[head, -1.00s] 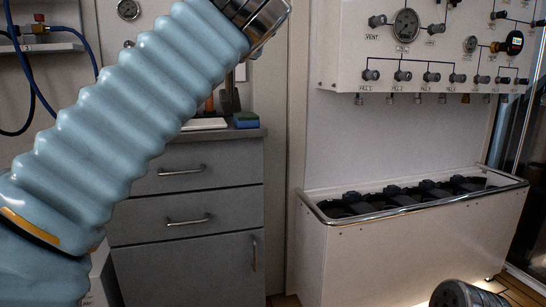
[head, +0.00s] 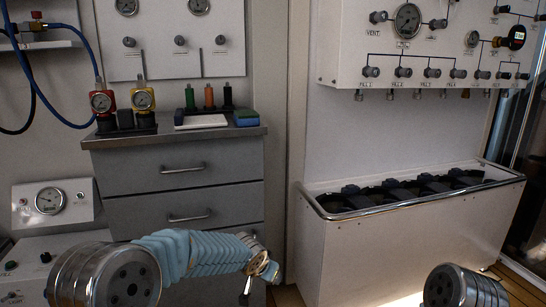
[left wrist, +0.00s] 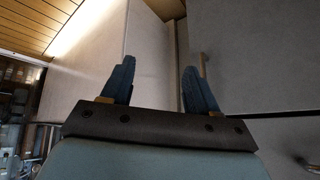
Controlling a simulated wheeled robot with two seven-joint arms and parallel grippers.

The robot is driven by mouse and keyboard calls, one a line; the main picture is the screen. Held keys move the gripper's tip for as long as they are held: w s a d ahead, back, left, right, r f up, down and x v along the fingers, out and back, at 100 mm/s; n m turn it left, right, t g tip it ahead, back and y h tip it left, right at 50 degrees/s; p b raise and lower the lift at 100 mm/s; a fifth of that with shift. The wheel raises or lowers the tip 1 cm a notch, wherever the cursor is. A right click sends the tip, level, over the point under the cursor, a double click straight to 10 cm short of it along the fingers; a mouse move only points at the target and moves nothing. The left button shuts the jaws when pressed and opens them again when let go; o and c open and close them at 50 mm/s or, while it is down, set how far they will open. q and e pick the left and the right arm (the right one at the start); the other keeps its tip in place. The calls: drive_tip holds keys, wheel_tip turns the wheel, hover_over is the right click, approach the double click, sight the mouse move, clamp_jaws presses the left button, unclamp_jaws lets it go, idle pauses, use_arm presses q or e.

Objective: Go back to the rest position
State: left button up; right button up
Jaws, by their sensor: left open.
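My left arm, in ribbed blue sleeving, is low in the head view, with its wrist beside the lower drawers of the grey cabinet. In the left wrist view my left gripper (left wrist: 158,78) is open, its two dark fingers wide apart with nothing between them. My right arm shows only as a metal joint at the bottom right of the head view. My right gripper is out of view.
The grey cabinet (head: 150,181) carries two gauges (head: 143,99), several small coloured bottles (head: 209,97) and a blue sponge (head: 246,118). The white fill panel (head: 355,40) hangs above a white trough (head: 400,240) with a metal rail. A control box (head: 30,250) stands at lower left.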

use_arm(q)
drive_tip(key=s+a+f+n+g+h, duration=0.1)
drive_tip(key=s+a+f+n+g, duration=0.15)
drive_tip(key=s+f, duration=0.65)
drive_tip(key=s+a+f+n+g+p, duration=0.1)
drive_tip(key=s+a+f, duration=0.1)
drive_tip(key=s+f, duration=0.3)
drive_tip(key=s+a+f+n+g+p, duration=0.1)
drive_tip(key=s+f, duration=0.4)
drive_tip(key=s, duration=0.5)
drive_tip(key=s+a+f+n+g+p, duration=0.1)
drive_tip(key=s+a+f+n, duration=0.2)
drive_tip(key=s, duration=0.5)
wheel_tip(320, 180, down, 2)
drive_tip(key=shift+s+a+h, duration=0.3)
drive_tip(key=shift+a+h, duration=0.1)
drive_tip(key=shift+a, duration=0.3)
